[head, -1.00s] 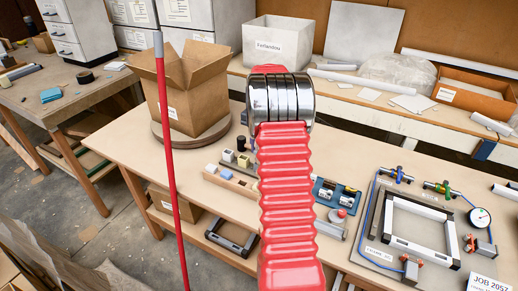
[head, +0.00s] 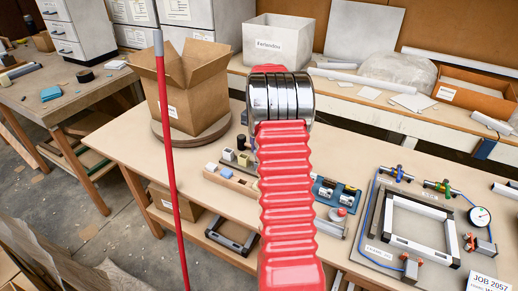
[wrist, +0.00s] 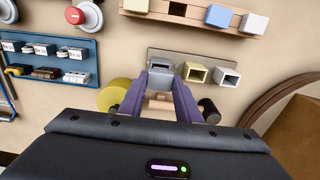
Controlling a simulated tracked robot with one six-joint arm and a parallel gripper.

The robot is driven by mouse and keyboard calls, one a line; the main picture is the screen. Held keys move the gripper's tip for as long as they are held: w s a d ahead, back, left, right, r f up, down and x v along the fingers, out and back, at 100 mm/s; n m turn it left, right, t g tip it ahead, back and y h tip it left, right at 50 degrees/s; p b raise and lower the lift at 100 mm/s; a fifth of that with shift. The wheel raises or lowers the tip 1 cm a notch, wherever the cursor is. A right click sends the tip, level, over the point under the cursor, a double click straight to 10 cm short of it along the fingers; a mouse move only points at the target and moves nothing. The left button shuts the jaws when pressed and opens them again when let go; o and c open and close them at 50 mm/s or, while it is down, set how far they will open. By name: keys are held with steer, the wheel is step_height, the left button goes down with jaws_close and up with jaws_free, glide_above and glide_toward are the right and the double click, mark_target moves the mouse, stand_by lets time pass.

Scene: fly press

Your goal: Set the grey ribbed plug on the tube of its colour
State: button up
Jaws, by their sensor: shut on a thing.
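My gripper (wrist: 160,84), with purple fingers, is shut on the grey plug (wrist: 159,68) in the wrist view. The plug sits between the fingertips, in line with a yellow square tube (wrist: 196,73) and a white square tube (wrist: 227,75), which stand open-ended on a grey base plate (wrist: 183,55). The grey tube cannot be made out; the plug and fingers cover the left part of the plate. I cannot tell whether the plug touches a tube. In the head view my red arm hides the gripper and plug.
A wooden rack (wrist: 187,22) holds a blue plug (wrist: 219,16) and a white plug (wrist: 254,23). A blue tray of switches (wrist: 48,62) is at left, a round turntable (wrist: 290,112) at right. Yellow (wrist: 113,95) and black (wrist: 208,111) round things flank the fingers.

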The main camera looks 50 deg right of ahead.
steer(key=shift+f, duration=0.9)
stand_by(1.0)
steer(key=o, duration=1.2)
steer(key=shift+r, duration=0.15)
steer(key=shift+r, duration=3.4)
steer(key=shift+w, duration=0.15)
